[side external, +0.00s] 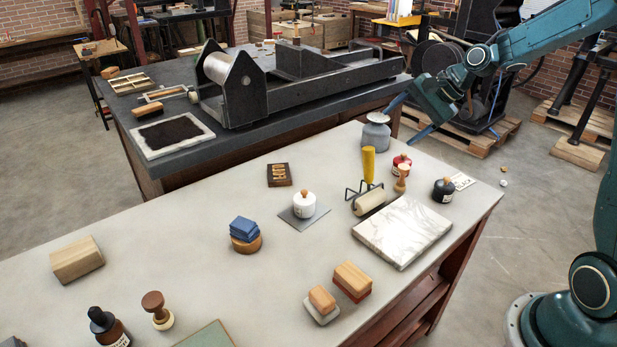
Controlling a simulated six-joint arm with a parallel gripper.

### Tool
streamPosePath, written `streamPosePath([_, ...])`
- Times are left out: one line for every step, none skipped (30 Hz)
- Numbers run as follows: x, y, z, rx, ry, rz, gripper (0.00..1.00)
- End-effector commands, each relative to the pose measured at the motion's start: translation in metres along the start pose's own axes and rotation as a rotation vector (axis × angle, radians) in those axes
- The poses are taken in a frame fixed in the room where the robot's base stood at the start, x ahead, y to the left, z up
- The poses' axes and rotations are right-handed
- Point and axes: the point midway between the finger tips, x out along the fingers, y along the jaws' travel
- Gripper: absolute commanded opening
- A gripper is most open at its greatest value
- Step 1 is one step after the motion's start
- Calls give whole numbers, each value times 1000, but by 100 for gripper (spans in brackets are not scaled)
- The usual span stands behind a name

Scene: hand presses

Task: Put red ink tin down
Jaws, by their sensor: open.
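The red ink tin (403,160) stands on the pale table near its far right edge. It is small and red with a light label, and a wooden-handled stamp (401,176) in front hides part of it. My gripper (401,126) is above the tin in the picture, with its two fingers spread wide and nothing between them. The tin is apart from the fingers.
A grey metal can (376,133) stands close to my fingers. A yellow-handled roller (370,198), a black ink tin (443,190) and a marble slab (404,231) are nearby. The table's left middle (170,225) is mostly clear.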

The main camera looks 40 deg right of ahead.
Motion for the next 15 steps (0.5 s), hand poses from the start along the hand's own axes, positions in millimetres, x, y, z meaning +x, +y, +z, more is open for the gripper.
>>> streamPosePath([-8,-2,16,-69,11,15,71])
streamPosePath([-12,-2,24,-108,18,24,71])
streamPosePath([-18,-1,34,-158,26,39,71])
streamPosePath([-22,-1,42,-196,32,48,71])
streamPosePath([-27,0,49,-233,39,57,71])
streamPosePath([-32,1,59,-284,45,71,71])
streamPosePath([-37,3,66,-320,52,80,71])
streamPosePath([-41,4,74,-357,57,89,71])
streamPosePath([-47,7,83,-405,63,102,71])
streamPosePath([-51,9,90,-442,68,110,71])
streamPosePath([-56,12,97,-476,73,121,71])
streamPosePath([-62,15,105,-524,79,132,71])
streamPosePath([-66,18,112,-560,83,141,71])
streamPosePath([-71,22,118,-594,87,150,71])
streamPosePath([-76,26,126,-641,92,160,71])
